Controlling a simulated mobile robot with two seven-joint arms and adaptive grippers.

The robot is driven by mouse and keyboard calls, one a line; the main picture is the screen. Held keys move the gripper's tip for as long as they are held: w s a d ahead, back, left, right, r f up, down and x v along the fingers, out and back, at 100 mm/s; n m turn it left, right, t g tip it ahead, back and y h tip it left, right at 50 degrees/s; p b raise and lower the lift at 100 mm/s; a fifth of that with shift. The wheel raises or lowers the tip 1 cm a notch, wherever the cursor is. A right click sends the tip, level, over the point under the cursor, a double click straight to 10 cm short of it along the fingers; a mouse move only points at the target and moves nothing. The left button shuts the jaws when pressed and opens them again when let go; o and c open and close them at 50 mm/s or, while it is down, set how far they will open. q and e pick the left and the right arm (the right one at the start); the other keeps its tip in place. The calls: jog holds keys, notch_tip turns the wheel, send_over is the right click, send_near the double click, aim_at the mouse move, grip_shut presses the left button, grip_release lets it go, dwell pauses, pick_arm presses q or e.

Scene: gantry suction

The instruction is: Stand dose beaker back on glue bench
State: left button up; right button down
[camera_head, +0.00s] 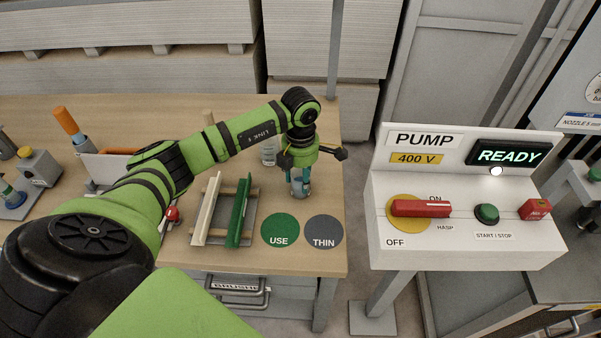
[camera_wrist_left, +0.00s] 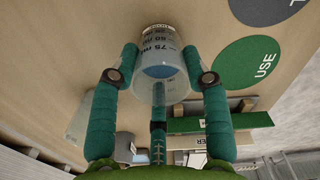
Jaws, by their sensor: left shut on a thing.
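The dose beaker (camera_head: 299,190) is a clear, graduated vessel above the right part of the wooden glue bench (camera_head: 329,165). My left gripper (camera_head: 300,177) points down and is shut on it. In the left wrist view, the teal fingers are on both sides of the beaker (camera_wrist_left: 163,62), and its printed scale faces up in the picture. The beaker looks upright in the head view. I cannot tell whether its base touches the bench top. My right gripper is not in view.
A green USE disc (camera_head: 280,230) and a grey THIN disc (camera_head: 323,230) lie at the front right of the bench. A rack with a green bar (camera_head: 239,211) is left of them. Another clear vessel (camera_head: 268,152) stands behind. The pump panel (camera_head: 465,205) is at right.

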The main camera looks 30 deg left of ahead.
pick_arm(q)
jog(key=shift+f, duration=0.1)
jog(key=o, duration=0.9)
jog(key=shift+f, duration=0.1)
jog(key=o, duration=0.4)
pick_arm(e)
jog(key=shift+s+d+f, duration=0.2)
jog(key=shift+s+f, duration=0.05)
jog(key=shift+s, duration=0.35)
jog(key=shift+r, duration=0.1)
pick_arm(q)
jog(key=shift+r, duration=0.4)
notch_tip(320, 180, up, 12)
jog(key=b, duration=0.4)
jog(key=shift+f, duration=0.15)
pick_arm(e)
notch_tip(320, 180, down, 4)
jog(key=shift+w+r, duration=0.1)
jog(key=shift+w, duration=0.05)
